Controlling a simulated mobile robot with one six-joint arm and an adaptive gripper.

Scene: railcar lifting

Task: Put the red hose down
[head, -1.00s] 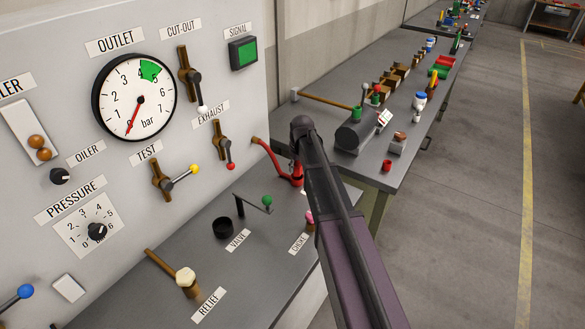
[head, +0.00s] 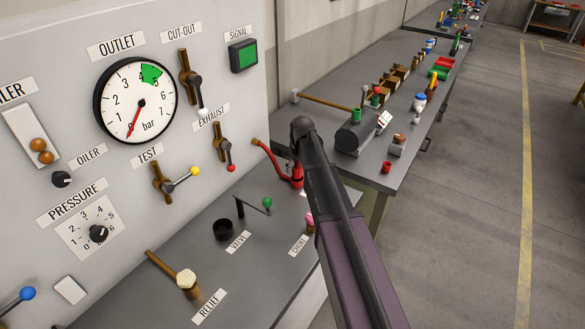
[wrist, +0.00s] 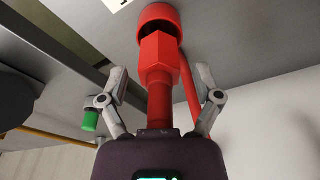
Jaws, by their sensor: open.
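The red hose (head: 270,156) runs from a brass end on the panel's lower right edge down to a red fitting by the bench top. My arm partly covers this fitting in the head view. In the wrist view the red fitting with its hex part (wrist: 160,62) stands between the two fingers of my gripper (wrist: 161,80). The fingers are apart, with gaps on both sides of the fitting. A wider red collar (wrist: 168,16) at the fitting's far end is against or close to a grey surface; contact is unclear. The fingers are hidden in the head view.
The grey panel carries a gauge (head: 135,100) near zero and several brass levers.

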